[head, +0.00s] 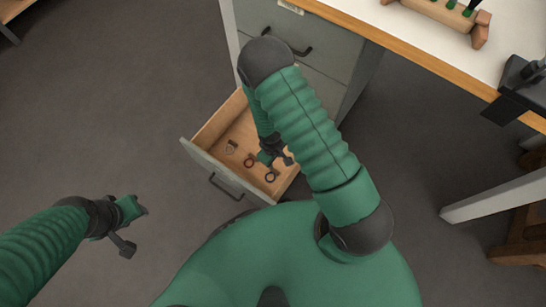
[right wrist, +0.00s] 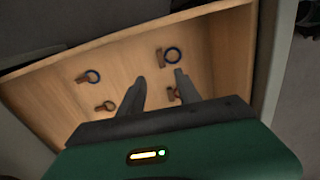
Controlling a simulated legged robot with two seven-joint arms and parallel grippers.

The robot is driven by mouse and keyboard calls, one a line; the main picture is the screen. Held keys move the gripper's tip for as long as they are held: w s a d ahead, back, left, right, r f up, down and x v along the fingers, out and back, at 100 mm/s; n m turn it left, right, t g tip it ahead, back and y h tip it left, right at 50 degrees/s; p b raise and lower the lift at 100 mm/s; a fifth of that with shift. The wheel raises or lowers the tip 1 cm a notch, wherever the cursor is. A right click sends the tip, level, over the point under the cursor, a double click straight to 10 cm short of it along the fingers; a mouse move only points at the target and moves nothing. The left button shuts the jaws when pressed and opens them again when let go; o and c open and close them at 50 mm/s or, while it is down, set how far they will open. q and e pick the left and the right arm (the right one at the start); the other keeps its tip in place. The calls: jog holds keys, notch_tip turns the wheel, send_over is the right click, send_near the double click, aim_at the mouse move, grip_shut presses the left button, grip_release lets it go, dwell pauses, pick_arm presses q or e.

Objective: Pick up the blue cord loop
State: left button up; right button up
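The blue cord loop (right wrist: 173,55) lies in the open wooden drawer with a small brown tag beside it. In the right wrist view it is just beyond my right gripper's fingertips, near the drawer's upper edge. My right gripper (right wrist: 161,75) is open, its fingers apart with nothing between them. My left gripper (head: 136,227) is open and empty over the floor at left.
The grey cabinet (head: 335,50) and white-topped desk (head: 400,25) stand behind. Floor at left is clear.

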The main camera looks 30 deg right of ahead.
jog(key=f+b, duration=0.1)
jog(key=f, duration=0.1)
jog(key=f+b, duration=0.1)
jog(key=f, duration=0.2)
jog(key=f+b, duration=0.1)
jog(key=f, duration=0.2)
jog(key=shift+w+a+b, duration=0.15)
jog(key=shift+a+b, duration=0.2)
jog(key=shift+a, duration=0.05)
jog(key=shift+d+f, duration=0.1)
jog(key=shift+f, duration=0.2)
jog(key=f+b, duration=0.2)
jog(key=d+f+b, duration=0.1)
jog(key=f+b, duration=0.1)
jog(key=f, duration=0.1)
jog(key=shift+w+f+b, duration=0.1)
jog(key=shift+w+b, duration=0.05)
jog(key=shift+b, duration=0.2)
jog(key=shift+r, duration=0.2)
jog(key=c, duration=0.5)
pick_arm(q)
notch_tip(320, 180, down, 10)
jog(key=a, duration=0.1)
jog(key=shift+a+r, duration=0.15)
jog(key=shift+r, duration=0.1)
pick_arm(e)
grip_shut()
